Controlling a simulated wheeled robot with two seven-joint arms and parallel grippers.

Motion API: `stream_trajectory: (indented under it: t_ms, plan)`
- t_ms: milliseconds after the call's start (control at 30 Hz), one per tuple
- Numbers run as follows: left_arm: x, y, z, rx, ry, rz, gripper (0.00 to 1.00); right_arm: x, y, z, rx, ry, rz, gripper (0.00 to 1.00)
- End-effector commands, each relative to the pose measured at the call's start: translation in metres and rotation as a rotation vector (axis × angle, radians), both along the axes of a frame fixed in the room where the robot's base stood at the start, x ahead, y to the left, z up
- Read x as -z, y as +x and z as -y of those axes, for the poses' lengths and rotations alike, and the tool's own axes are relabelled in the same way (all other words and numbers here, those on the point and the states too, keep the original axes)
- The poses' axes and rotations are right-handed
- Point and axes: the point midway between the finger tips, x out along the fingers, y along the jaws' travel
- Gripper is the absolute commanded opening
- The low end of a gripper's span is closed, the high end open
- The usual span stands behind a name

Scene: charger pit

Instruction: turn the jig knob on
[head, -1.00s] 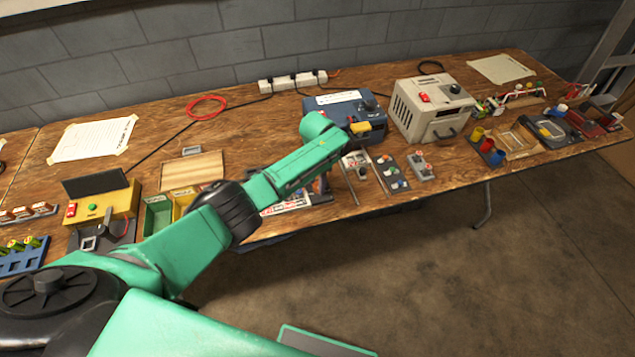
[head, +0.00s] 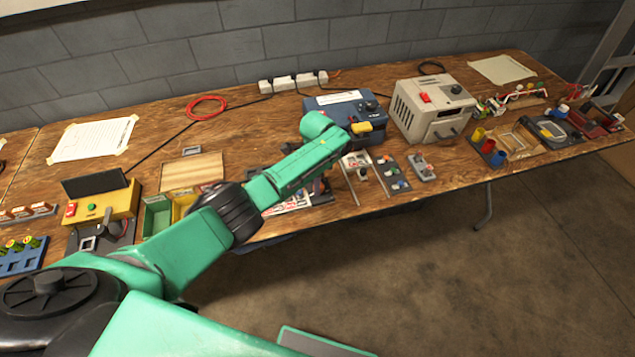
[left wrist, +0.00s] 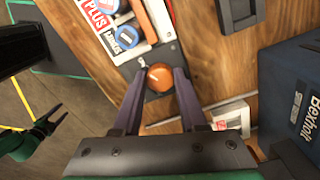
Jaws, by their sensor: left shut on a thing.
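The jig knob (left wrist: 160,77) is a round orange-brown knob on a dark plate at the end of the jig (left wrist: 125,30), in the left wrist view. My left gripper (left wrist: 161,84) is shut on the knob, one dark finger on each side of it. In the head view the jig (head: 290,203) lies at the table's front edge, partly behind my left arm. The knob cannot be made out there, and my left gripper is mostly hidden by the arm. My right gripper (left wrist: 47,126) shows small at the left of the left wrist view, its fingers apart and empty.
A blue charger box (head: 345,108) stands just behind and right of the jig; it also shows in the left wrist view (left wrist: 292,95). A small white block (left wrist: 232,116) sits near the left gripper. Open trays (head: 168,212) stand left of the jig.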

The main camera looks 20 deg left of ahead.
Motion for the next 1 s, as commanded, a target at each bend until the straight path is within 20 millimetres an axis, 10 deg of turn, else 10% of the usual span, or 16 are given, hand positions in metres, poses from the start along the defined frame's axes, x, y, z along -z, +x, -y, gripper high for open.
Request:
stream_trajectory:
  t_ms: [467, 500, 567, 1000]
  plan:
    - [-0.0016, 0.0014, 0.0004, 0.018, -0.001, 0.004, 0.00, -0.0001, 0.0000, 0.0004, 0.000, -0.001, 0.000, 0.62]
    - [-0.0016, 0.0014, 0.0004, 0.018, -0.001, 0.004, 0.49, -0.0001, 0.0001, 0.0005, 0.000, -0.001, 0.000, 0.62]
    - [-0.0016, 0.0014, 0.0004, 0.018, -0.001, 0.004, 0.72, -0.0001, 0.0000, 0.0005, 0.000, -0.001, 0.000, 0.62]
    - [-0.0101, 0.0010, 0.0005, 0.016, -0.001, 0.002, 0.72, -0.0025, 0.0000, 0.0007, 0.000, -0.001, 0.000, 0.62]
